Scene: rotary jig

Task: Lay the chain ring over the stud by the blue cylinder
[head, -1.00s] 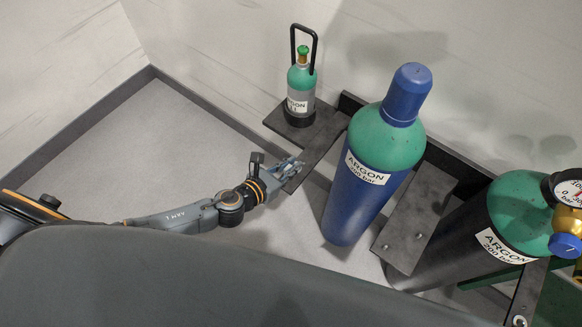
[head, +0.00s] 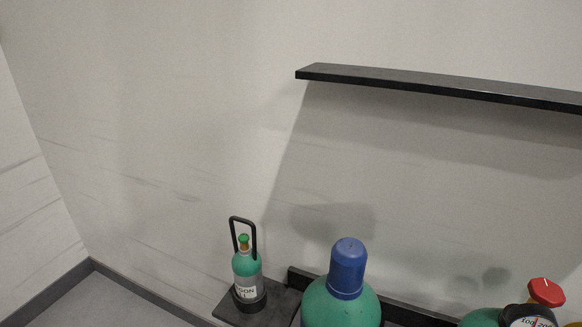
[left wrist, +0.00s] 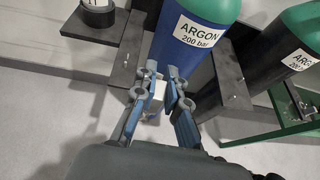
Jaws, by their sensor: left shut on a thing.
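The blue cylinder (left wrist: 184,49), labelled ARGON 200 bar, stands just beyond my left gripper in the left wrist view. In the head view only its blue cap (head: 348,266) and green shoulder show. My left gripper (left wrist: 162,73) is shut on a small pale piece (left wrist: 157,92) between its fingers, taken as the chain ring; its shape is unclear. Dark bracket plates flank the cylinder. The right plate (left wrist: 230,80) has a small stud (left wrist: 240,80) on it. The left plate (left wrist: 128,60) is close to my fingers. My right gripper is in neither view.
A small green-topped argon bottle (head: 246,270) with a black handle stands on a dark plate at left. A dark cylinder (left wrist: 272,62) and green frame (left wrist: 265,130) are at right. A black shelf (head: 440,84) juts from the wall. Pale floor is free at left.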

